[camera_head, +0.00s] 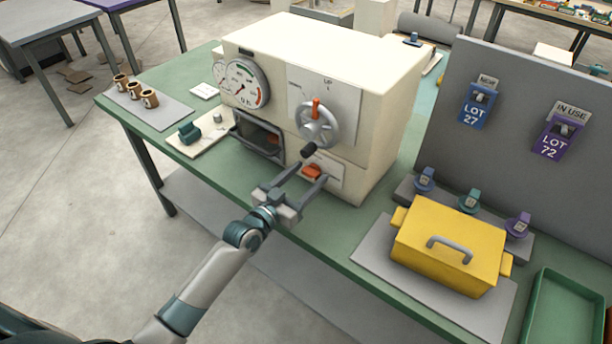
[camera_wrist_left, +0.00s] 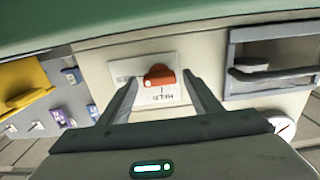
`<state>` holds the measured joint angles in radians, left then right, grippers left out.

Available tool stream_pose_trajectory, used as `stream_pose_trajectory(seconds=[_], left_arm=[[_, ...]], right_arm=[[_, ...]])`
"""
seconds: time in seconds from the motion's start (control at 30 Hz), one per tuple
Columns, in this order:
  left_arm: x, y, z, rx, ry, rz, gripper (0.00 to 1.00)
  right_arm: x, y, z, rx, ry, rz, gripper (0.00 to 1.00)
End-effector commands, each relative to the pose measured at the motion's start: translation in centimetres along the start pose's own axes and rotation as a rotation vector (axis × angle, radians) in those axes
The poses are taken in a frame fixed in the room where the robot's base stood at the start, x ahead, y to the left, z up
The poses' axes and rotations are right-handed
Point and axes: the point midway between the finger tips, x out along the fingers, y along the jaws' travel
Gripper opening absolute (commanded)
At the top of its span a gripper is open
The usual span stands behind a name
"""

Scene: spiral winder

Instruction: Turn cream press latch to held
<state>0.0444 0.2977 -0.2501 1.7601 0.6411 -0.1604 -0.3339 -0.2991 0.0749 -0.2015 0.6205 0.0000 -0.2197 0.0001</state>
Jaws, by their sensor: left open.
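The cream press (camera_head: 325,75) stands on the green bench. Its orange-red latch (camera_head: 312,171) sits on a pale plate (camera_head: 330,172) low on the front, below the handwheel. In the left wrist view the latch (camera_wrist_left: 158,76) lies across its plate, near an upside-down "HELD" label (camera_wrist_left: 164,97) and a small mark. My left gripper (camera_head: 310,175) is open in front of the latch. Its fingers show on either side of the latch in the wrist view; I cannot tell whether they touch it. My right gripper is not in view.
A grey handwheel (camera_head: 317,122) with a black knob (camera_head: 308,150) is just above the gripper. An open-fronted chamber (camera_head: 258,135) is to its left. A yellow lidded box (camera_head: 450,245) stands to the right, beside a green tray (camera_head: 565,310).

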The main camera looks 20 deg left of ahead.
Motion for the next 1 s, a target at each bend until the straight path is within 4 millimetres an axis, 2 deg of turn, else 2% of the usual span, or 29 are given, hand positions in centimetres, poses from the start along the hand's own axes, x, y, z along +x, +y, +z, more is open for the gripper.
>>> stream_pose_trajectory(seconds=[0.13, 0.3, 0.67, 1.0], left_arm=[[-0.02, 0.01, 0.01, 0.000, 0.000, 0.000, 0.55], [-0.03, 0.00, 0.01, 0.000, 0.000, 0.000, 0.16], [-0.04, -0.01, -0.02, -0.026, 0.000, 0.000, 0.17], [-0.03, -0.07, -0.08, -0.190, 0.000, 0.000, 0.17]], right_arm=[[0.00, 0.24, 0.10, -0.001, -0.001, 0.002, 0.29], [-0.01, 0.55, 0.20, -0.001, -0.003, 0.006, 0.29], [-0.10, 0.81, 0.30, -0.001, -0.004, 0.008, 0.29], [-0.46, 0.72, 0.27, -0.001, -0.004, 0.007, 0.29]])
